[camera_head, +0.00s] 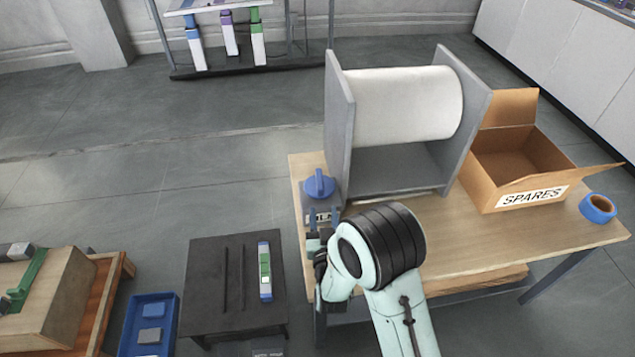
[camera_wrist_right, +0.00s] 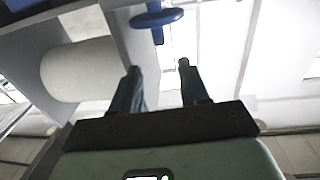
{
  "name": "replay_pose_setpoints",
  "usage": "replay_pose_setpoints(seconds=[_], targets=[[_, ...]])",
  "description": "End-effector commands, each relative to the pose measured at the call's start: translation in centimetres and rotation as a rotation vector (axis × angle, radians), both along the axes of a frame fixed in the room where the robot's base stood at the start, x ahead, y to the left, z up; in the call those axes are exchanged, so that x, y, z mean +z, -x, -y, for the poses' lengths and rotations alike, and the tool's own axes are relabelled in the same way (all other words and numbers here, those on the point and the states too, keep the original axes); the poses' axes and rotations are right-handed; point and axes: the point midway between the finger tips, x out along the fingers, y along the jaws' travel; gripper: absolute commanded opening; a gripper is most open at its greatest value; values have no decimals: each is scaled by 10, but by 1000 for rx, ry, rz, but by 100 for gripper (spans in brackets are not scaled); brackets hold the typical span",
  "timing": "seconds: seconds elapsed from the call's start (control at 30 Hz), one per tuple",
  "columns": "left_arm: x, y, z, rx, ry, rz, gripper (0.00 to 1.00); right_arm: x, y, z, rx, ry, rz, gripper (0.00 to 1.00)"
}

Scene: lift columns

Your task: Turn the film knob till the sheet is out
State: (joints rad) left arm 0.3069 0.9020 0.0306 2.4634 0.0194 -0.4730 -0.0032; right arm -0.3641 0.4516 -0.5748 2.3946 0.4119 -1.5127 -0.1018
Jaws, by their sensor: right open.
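The blue film knob (camera_head: 319,184) sits on a small grey box at the left side of the film stand, on the wooden table (camera_head: 470,240). The white film roll (camera_head: 405,105) lies across between the stand's two grey side plates. My right gripper (camera_head: 322,220) is open just on the near side of the knob, apart from it. In the right wrist view the knob (camera_wrist_right: 157,18) shows beyond the two blue fingertips (camera_wrist_right: 158,68), with nothing between them. The label on the knob's box is partly hidden by my gripper. My left gripper is out of view.
An open cardboard box marked SPARES (camera_head: 530,197) and a blue tape roll (camera_head: 598,208) are on the table's right. A dark slotted stand (camera_head: 205,285) and a blue tray (camera_head: 125,335) are at lower left. A rack (camera_head: 285,66) stands at the back.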

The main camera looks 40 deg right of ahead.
Motion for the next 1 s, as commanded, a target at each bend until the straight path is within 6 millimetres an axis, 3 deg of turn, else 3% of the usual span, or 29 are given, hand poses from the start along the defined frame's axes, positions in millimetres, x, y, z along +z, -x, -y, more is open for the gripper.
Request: replay_pose_setpoints(seconds=[0.17,0.7,1.0], targets=[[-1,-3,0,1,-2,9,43,-1,-13,9,-3,2,2,45],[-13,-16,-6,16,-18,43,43,-2,-98,66,-2,1,0,45],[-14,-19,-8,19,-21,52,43,-1,-111,75,0,-1,-1,45]])
